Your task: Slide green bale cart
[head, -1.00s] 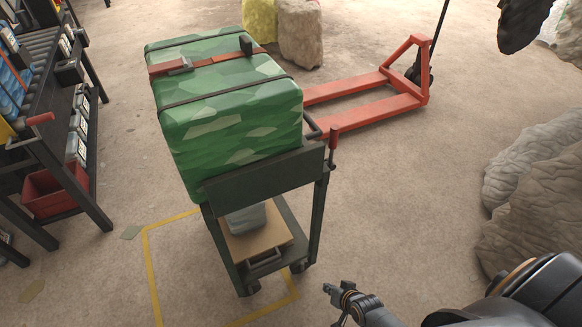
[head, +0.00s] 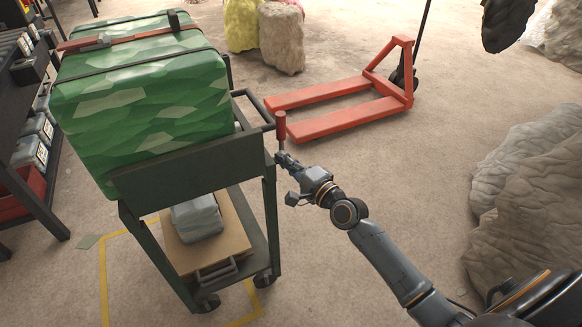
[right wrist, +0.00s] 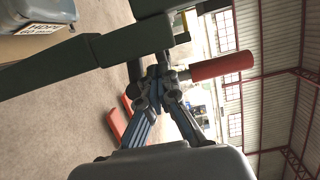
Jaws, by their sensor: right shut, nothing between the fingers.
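The green bale cart (head: 265,215) stands at the left of the head view, its dark green frame carrying a large green patterned bale (head: 150,105) with dark and red straps. A red grip (head: 281,126) stands upright at the cart's near right corner by its dark push bar. It also shows in the right wrist view (right wrist: 222,66). My right gripper (head: 281,158) is shut and empty, just below the red grip. In the right wrist view its fingertips (right wrist: 158,74) are close to the grip's metal stem; contact is unclear. My left gripper is out of view.
A yellow floor outline (head: 103,265) runs around the cart's base. A red pallet jack (head: 345,120) stands behind it to the right. Grey rock-like lumps (head: 530,200) lie at the right. A dark rack (head: 30,195) is at the left. The middle floor is open.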

